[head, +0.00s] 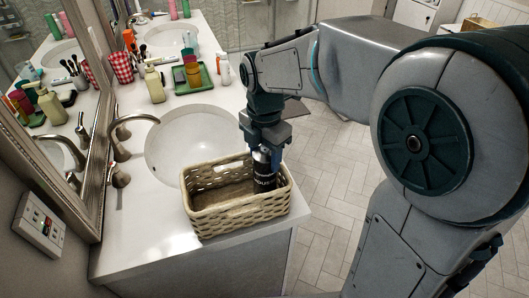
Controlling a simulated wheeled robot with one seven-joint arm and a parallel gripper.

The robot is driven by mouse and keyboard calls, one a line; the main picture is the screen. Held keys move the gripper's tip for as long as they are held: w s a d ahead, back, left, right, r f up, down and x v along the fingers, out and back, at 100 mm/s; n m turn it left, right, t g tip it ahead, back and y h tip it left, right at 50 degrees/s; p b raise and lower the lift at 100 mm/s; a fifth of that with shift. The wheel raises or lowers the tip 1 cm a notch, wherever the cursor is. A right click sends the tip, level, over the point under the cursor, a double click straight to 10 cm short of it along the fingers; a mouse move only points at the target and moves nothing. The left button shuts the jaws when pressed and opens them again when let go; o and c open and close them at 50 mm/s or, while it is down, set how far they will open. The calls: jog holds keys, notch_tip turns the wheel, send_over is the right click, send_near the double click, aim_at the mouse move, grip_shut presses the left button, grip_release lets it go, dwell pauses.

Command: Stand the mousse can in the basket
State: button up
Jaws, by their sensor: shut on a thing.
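The mousse can (263,172) is a dark, upright cylinder with pale lettering on its side. It is at the right end of the basket (228,217), inside the rim, with its lower part inside the walls. I cannot tell whether its base touches the basket floor. The basket is cream-coloured, woven and open-topped, and stands at the front right corner of the counter. My gripper (266,146) points down above the right end of the basket and is shut on the top of the can. The fingertips are partly hidden.
A white sink (195,143) with a tap (133,128) lies behind the basket. Soap bottle (154,84), red checked cup (121,68) and green tray (207,82) stand farther back. A mirror (75,130) borders the left. The counter's right edge is close to the basket.

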jog(key=shift+f+b, duration=0.45)
jog(key=shift+f, duration=0.15)
jog(key=o, duration=1.6)
jog(key=shift+r, duration=0.15)
notch_tip(320, 180, up, 10)
jog(key=p, duration=0.8)
jog(key=shift+d, duration=0.1)
